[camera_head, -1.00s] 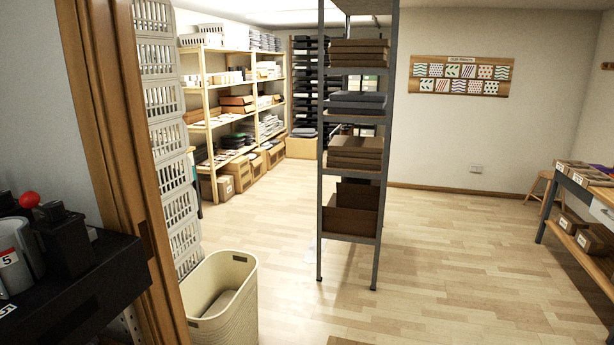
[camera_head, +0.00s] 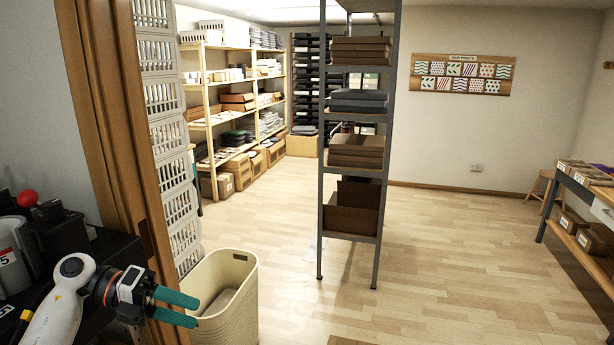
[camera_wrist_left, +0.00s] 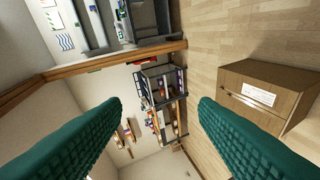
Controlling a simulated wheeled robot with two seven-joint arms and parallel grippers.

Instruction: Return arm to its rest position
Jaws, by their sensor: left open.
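My left gripper (camera_head: 181,309) shows at the lower left of the head view, with its teal fingers apart and nothing between them. It is in front of the wooden post, with its fingertips overlapping the left side of the cream bin in the picture. In the left wrist view the two teal fingers (camera_wrist_left: 160,115) are spread wide and empty, with the room seen sideways between them. My right gripper is in neither view.
A black machine with a red knob (camera_head: 28,198) stands at the left beside the wooden post (camera_head: 118,130). A cream bin (camera_head: 235,300) stands on the floor. A metal shelf (camera_head: 378,215) with boxes is in the middle. Open floor (camera_head: 450,260) lies to the right.

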